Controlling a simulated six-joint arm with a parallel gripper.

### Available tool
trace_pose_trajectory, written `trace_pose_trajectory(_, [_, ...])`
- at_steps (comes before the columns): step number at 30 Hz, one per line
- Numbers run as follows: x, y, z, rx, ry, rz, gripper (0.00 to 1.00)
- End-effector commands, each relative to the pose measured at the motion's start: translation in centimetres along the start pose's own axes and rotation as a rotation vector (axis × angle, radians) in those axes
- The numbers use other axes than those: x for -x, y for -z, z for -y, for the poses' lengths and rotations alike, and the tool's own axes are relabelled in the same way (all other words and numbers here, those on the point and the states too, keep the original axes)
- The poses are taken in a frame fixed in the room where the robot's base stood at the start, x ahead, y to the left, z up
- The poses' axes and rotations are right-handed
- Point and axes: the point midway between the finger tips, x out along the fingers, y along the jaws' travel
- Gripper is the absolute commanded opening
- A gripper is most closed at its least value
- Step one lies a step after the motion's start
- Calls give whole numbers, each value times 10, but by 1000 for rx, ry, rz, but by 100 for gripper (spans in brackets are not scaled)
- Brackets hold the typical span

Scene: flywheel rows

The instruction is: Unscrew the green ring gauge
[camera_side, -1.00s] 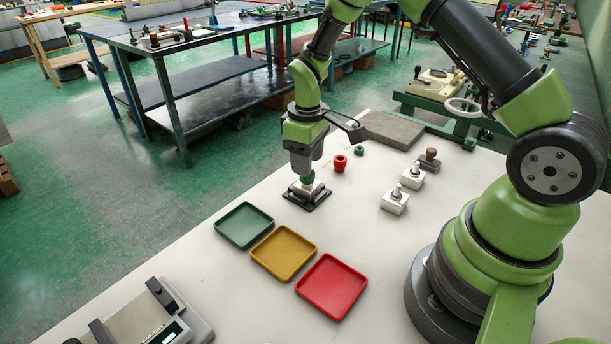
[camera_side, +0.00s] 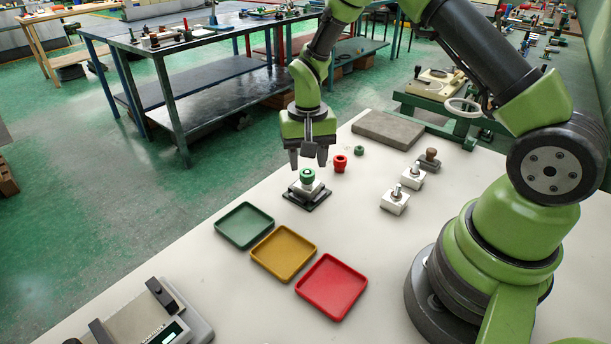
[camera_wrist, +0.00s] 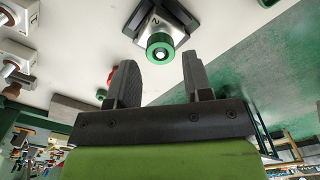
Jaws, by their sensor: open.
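The green ring gauge (camera_side: 307,176) sits on top of a metal block on a black base (camera_side: 306,194). It also shows in the wrist view (camera_wrist: 160,47), around a pale post end, on a block marked with a 2. My gripper (camera_side: 308,160) is open and empty, just above the ring, with its fingers apart. In the wrist view my two fingertips (camera_wrist: 158,62) lie near the ring, one toward each side, and do not touch it. Whether the ring is partly unthreaded cannot be told.
A red ring part (camera_side: 340,163) and a small green ring (camera_side: 359,150) stand behind right. Green (camera_side: 244,244), yellow (camera_side: 262,270) and red (camera_side: 312,313) trays lie in front. Blocks with posts (camera_side: 395,208) stand at right. A grey slab (camera_side: 388,122) lies behind.

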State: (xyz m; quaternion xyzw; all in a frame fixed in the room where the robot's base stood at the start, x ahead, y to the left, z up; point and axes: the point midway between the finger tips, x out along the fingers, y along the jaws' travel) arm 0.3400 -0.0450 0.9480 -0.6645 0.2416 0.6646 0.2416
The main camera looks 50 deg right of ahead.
Motion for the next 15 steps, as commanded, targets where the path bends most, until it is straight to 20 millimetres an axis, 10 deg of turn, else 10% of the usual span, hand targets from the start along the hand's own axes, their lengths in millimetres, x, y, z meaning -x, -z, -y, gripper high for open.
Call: trace_pose_trajectory(15, [0, 0, 0, -316, 0, 0, 46])
